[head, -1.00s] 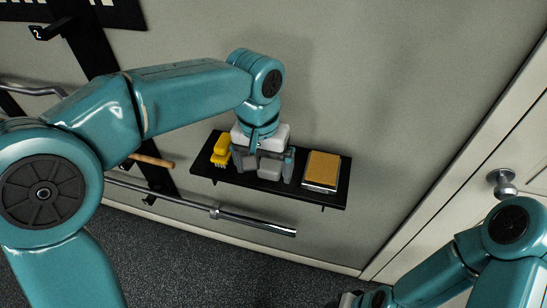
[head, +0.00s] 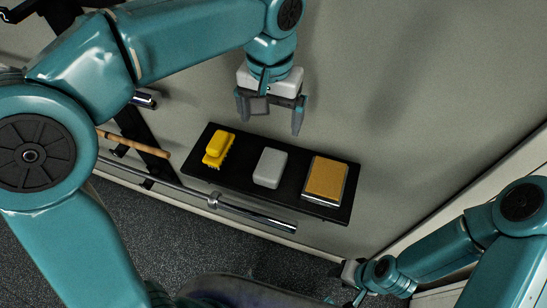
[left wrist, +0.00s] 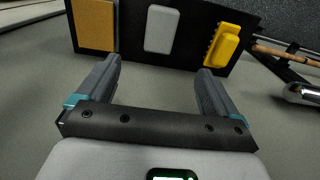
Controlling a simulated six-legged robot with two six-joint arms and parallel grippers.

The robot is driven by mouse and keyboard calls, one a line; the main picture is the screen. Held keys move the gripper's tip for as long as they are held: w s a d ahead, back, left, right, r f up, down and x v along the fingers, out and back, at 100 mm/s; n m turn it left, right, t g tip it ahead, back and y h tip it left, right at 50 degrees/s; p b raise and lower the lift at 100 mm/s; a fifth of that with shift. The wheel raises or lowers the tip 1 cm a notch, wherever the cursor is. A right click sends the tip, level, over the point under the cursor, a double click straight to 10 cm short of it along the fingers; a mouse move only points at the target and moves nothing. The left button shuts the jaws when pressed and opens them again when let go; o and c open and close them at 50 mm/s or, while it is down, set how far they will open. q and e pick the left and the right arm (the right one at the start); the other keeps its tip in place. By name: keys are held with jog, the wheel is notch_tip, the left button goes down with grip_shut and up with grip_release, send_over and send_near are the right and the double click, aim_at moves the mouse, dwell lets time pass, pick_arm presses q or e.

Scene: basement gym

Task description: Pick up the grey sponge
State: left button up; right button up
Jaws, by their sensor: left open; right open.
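The grey sponge (head: 270,168) lies on the black shelf (head: 238,181), between a yellow brush and a tan-topped block. It also shows in the left wrist view (left wrist: 162,29), beyond and between my open fingers. My left gripper (head: 270,122) is open and empty, above the shelf in the head picture and apart from the sponge. It also shows in the left wrist view (left wrist: 157,70). My right gripper (head: 350,284) is open at the lower right, far from the sponge and partly hidden by its own arm.
The yellow brush (head: 218,148) stands left of the sponge, and the tan-topped block (head: 325,179) right of it, with narrow gaps between. A metal bar (head: 257,216) runs below the shelf. The grey wall (head: 400,110) right of the shelf is bare.

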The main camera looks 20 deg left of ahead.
pick_arm(q)
send_over(271, 162)
jog(key=f, duration=1)
jog(key=shift+s, duration=0.3)
jog(key=shift+s+f, duration=0.25)
jog(key=shift+f, duration=0.2)
jog(key=f, duration=0.3)
jog(key=w+f, duration=0.1)
jog(key=f, duration=0.1)
jog(key=shift+a, duration=0.1)
jog(key=shift+s, duration=0.15)
jog(key=c, duration=1)
jog(key=shift+c, duration=0.6)
jog(key=shift+r, duration=0.2)
notch_tip(271, 162, up, 20)
jog(key=p, duration=0.1)
jog(key=shift+f, duration=0.2)
